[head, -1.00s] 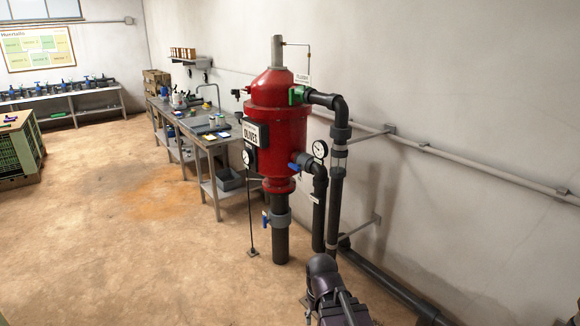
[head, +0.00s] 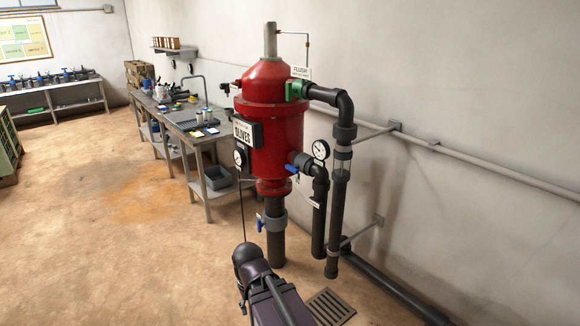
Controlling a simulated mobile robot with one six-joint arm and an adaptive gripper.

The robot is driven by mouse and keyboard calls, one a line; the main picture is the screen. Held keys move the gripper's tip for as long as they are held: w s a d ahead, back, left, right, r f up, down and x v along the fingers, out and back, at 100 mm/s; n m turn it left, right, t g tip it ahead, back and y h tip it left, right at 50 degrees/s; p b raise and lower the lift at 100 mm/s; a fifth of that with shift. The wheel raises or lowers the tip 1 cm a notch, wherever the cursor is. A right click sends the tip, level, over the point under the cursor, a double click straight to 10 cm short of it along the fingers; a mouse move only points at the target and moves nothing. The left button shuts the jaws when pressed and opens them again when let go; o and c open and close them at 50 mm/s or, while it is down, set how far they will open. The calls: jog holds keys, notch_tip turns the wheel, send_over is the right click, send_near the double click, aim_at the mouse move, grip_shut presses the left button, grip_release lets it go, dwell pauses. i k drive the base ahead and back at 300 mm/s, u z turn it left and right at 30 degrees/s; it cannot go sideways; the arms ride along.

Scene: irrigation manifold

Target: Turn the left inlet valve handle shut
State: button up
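Another blue handle (head: 292,168) is at the tank's lower right outlet. A green valve part (head: 295,90) is at the upper right. No label reading "left inlet" is legible, so I cannot tell which handle that is. My dark arm shows at the bottom centre, below and in front of the tank. My gripper's fingers do not show.
A pressure gauge (head: 321,150) and dark vertical pipes (head: 339,205) stand right of the tank. A floor drain (head: 329,307) and a low floor pipe (head: 385,287) lie at lower right. A workbench (head: 190,140) stands behind. The floor (head: 110,240) at left is open.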

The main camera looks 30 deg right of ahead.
aim_at(294, 169)
jog(key=z, duration=0.3)
jog(key=i, duration=0.85)
jog(key=z, duration=0.45)
